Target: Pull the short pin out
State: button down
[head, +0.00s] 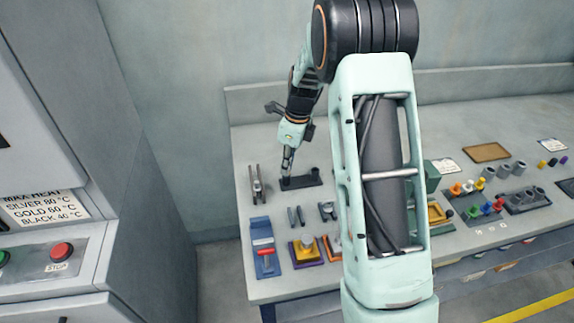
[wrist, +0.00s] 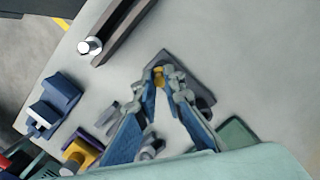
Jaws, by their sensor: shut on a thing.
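My gripper (wrist: 160,74) is shut on a small yellow piece (wrist: 158,70), which I take to be the short pin; only its top shows between the fingertips. The gripper is above a dark rack (wrist: 200,93). In the head view my gripper (head: 287,172) points down at the left part of this black rack (head: 305,182), and the pin itself is too small to make out. I cannot tell whether the pin's lower end is inside the rack or clear of it.
A long dark bar (wrist: 127,30) with a silver round end stands beside the rack. A blue block (wrist: 58,95) and a yellow block (wrist: 80,152) sit nearer the bench edge. A green piece (wrist: 237,135) is on the other side. Bare bench (wrist: 230,50) lies behind the rack.

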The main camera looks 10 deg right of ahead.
jog(key=shift+r+n, duration=0.1)
jog(key=shift+n, duration=0.3)
jog(key=shift+r, duration=0.2)
jog(key=shift+r+p, duration=1.55)
jog(key=shift+r, duration=0.4)
